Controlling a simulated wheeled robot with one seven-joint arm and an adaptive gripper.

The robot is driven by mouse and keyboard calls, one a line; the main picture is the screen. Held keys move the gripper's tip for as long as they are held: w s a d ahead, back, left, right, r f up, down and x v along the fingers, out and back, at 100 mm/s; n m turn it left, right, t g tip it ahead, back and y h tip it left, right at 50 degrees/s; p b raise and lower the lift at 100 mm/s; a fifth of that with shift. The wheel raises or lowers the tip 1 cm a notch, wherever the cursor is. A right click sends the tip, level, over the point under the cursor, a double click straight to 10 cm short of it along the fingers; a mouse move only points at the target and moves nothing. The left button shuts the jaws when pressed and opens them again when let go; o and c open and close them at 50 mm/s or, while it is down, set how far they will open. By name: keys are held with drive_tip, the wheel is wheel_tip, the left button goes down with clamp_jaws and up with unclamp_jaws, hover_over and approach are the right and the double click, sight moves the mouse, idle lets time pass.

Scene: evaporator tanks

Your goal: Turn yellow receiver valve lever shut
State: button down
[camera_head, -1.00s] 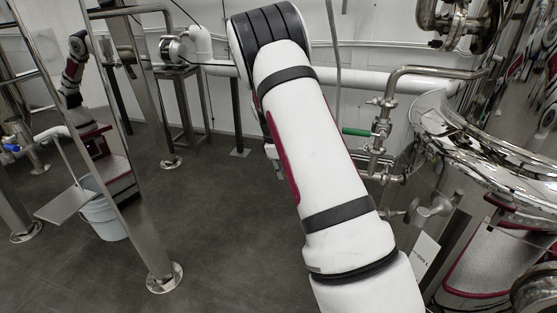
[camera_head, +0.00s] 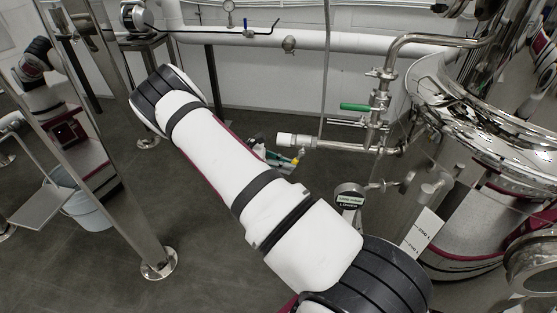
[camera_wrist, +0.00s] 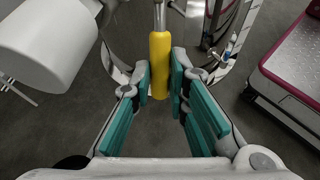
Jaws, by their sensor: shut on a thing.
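The yellow valve lever (camera_wrist: 159,65) stands upright in the wrist view, on a metal stem at the top. My gripper (camera_wrist: 160,80) has its teal-padded fingers on either side of the lever and is shut on it. In the head view my gripper (camera_head: 272,156) is small and partly hidden behind my arm. A bit of the yellow lever (camera_head: 297,158) shows just right of it, below a pipe with a white end piece (camera_head: 298,140). The valve body is too small to make out there.
A green lever (camera_head: 357,107) sits on the piping above right. A round gauge-like part (camera_head: 349,195) is below. The large steel tank (camera_head: 465,190) fills the right side. A steel post (camera_head: 120,190) and a bucket (camera_head: 80,208) are at left. The floor between is clear.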

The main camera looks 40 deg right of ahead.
drive_tip(key=shift+s+d+f+g+h+b, duration=0.25)
drive_tip(key=shift+f+g+h+b, duration=0.15)
drive_tip(key=shift+h+b, duration=0.1)
drive_tip(key=shift+s+d+f+g+h+b, duration=0.15)
drive_tip(key=shift+s+f+g+h+b, duration=0.05)
drive_tip(key=shift+f+g+h+b, duration=0.25)
drive_tip(key=shift+s+d+f+n+g+h+b, duration=0.1)
drive_tip(key=shift+s+d+n+g+h+b, duration=0.45)
drive_tip(key=shift+g+h+b, duration=0.35)
drive_tip(key=shift+s, duration=0.15)
drive_tip(key=c, duration=1.8)
unclamp_jaws()
drive_tip(key=shift+a, duration=0.1)
drive_tip(key=v, duration=1.2)
